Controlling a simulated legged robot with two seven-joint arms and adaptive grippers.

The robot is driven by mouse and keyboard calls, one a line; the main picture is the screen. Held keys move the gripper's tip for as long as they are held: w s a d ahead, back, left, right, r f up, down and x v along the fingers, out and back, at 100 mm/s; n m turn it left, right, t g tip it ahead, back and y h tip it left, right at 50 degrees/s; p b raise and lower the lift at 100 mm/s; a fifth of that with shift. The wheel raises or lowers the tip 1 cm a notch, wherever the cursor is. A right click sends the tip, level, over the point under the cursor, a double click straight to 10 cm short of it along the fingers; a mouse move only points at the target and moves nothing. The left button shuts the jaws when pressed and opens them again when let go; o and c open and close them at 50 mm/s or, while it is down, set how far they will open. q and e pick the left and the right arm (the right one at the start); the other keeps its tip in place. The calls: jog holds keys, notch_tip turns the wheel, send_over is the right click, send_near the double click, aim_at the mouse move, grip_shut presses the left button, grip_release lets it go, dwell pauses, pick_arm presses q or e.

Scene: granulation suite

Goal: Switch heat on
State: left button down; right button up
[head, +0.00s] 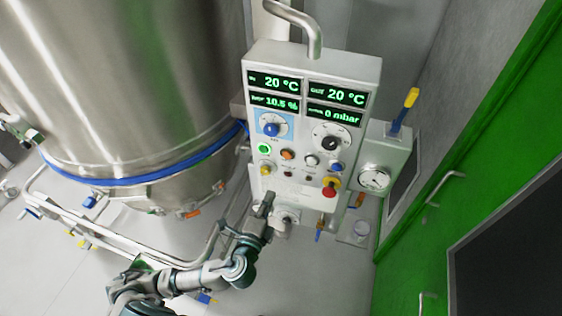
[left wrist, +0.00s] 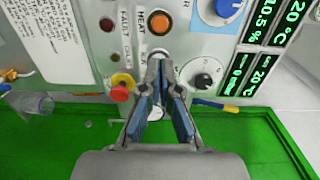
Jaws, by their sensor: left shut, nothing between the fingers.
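The control panel (head: 310,115) stands upright in the head view. An orange button (head: 287,154) sits below its blue dial; in the left wrist view the same button (left wrist: 160,22) has a label beside it that seems to read HEAT. A pale button (head: 311,160) is right beside it. My left gripper (head: 267,200) is shut and empty, low at the panel's lower left edge in the head view. In the left wrist view its fingertips (left wrist: 159,66) point at the panel and partly cover the pale button; the orange button shows just beyond them. Contact cannot be told. My right gripper is out of view.
A red emergency stop (head: 329,190) on a yellow base projects from the panel, close beside my fingers in the left wrist view (left wrist: 122,86). A large steel vessel (head: 120,90) stands left. A gauge (head: 374,178) and green door (head: 480,130) are right.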

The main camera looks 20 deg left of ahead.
pick_arm(q)
jog(key=shift+w+a+f, duration=0.1)
jog(key=b, duration=0.8)
send_near(286, 156)
jog(key=w+p, duration=0.1)
jog(key=w, duration=0.5)
jog(key=shift+w+f, duration=0.1)
jog(key=shift+w, duration=0.6)
jog(key=shift+p, duration=0.3)
